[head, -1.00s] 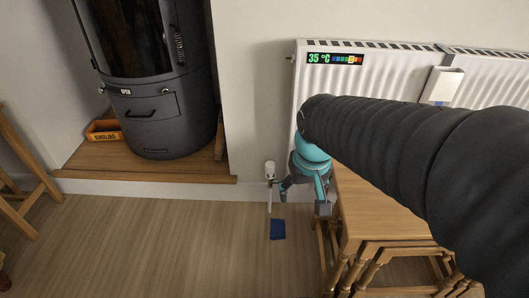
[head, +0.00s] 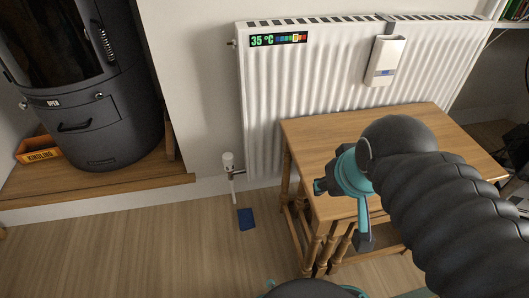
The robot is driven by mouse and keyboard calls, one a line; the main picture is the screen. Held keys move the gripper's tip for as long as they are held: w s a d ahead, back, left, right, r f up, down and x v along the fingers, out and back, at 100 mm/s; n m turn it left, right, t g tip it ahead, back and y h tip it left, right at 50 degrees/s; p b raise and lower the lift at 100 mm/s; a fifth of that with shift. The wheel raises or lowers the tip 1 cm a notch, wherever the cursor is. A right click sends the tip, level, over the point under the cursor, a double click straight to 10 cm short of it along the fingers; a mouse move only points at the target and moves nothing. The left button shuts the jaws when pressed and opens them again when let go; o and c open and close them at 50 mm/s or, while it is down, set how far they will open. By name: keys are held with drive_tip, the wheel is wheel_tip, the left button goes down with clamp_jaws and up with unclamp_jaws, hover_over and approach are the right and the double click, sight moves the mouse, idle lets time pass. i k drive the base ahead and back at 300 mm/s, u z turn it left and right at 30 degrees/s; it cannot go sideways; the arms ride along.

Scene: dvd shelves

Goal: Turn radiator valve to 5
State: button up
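The white radiator valve (head: 228,161) stands on its pipe at the lower left corner of the white radiator (head: 300,85). Its number markings are too small to read. My gripper (head: 340,215), teal and dark grey, hangs in front of the wooden table, to the right of the valve and well apart from it. Its fingers are spread and I see nothing between them. A strip on the radiator's top left reads 35 °C (head: 278,40).
A wooden nested table (head: 335,128) stands before the radiator, right of the valve. A dark stove (head: 85,95) and an orange kindling box (head: 38,149) are at the left.

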sight(228, 160)
drive_tip(key=z, duration=0.85)
drive_tip(key=k, duration=1.65)
drive_tip(key=u, duration=0.55)
drive_tip(key=i, duration=1.5)
